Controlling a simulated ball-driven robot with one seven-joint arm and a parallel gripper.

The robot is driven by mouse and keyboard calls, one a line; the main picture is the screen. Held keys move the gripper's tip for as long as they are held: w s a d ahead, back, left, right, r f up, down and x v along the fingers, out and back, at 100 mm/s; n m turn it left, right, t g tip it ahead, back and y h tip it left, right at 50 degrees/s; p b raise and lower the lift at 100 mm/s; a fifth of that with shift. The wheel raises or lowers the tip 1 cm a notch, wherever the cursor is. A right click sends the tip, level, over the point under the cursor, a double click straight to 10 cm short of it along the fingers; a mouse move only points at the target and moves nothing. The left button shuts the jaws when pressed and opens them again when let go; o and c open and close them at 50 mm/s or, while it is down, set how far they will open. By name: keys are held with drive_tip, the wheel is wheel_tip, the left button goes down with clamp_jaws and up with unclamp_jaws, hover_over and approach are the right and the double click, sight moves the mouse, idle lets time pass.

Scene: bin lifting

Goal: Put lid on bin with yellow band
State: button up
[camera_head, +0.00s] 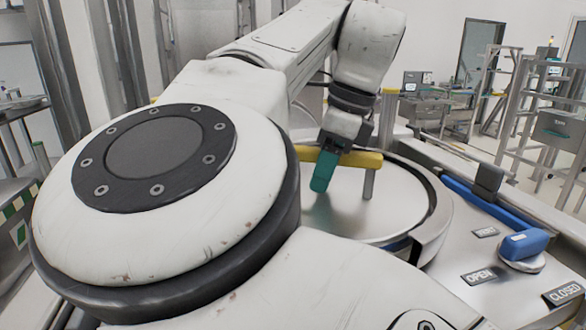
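A round metal lid (345,212) with a yellow-topped bar handle (362,159) lies flat within a round metal rim (440,215), right of the middle. My gripper (323,170) is at the left part of the handle, with a green finger pointing down across its front. The other finger is hidden, so I cannot tell whether the gripper is closed on the handle. My arm hides the left part of the lid. No bin with a yellow band can be made out.
A blue lever (525,245) stands on the metal deck at right, beside plates marked OPEN (482,276) and CLOSED (565,293). A blue bar with a dark clamp (487,182) lies behind it. Metal frames (510,110) stand at the back right.

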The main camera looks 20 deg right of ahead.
drive_tip(key=shift+o, duration=1.4)
drive_tip(key=shift+f, duration=0.25)
drive_tip(key=p+v, duration=0.1)
drive_tip(key=v, duration=1)
drive_tip(key=shift+a, duration=0.1)
